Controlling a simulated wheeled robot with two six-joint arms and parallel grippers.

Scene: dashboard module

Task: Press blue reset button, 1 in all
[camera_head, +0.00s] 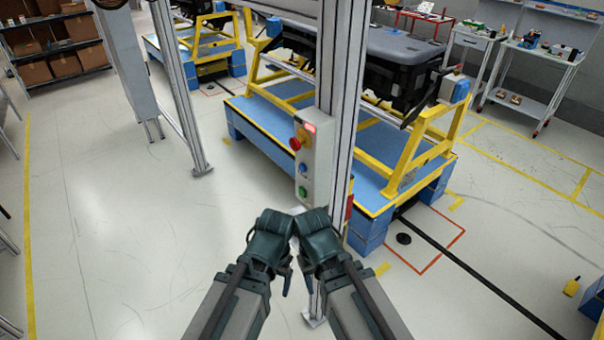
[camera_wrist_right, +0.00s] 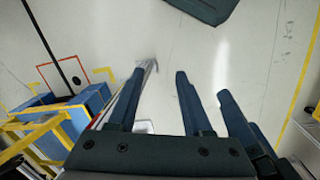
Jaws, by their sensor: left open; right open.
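A grey control box (camera_head: 307,160) is fixed to an upright metal post in the head view. The blue button (camera_head: 303,168) is a small round button on its front, below a red mushroom button (camera_head: 295,143) and above a green button (camera_head: 303,190). My left gripper (camera_head: 287,275) is open and empty, below the box and a little left of the post. My right gripper (camera_head: 306,280) is close beside it, just in front of the post. Its open fingers show in the right wrist view (camera_wrist_right: 157,85) with nothing between them. Neither gripper touches the blue button.
The metal post (camera_head: 346,90) rises behind my grippers. Behind it stands a blue and yellow platform (camera_head: 375,195) carrying a dark case (camera_head: 395,50). A shelf with boxes (camera_head: 55,50) is at far left. The floor to the left is clear.

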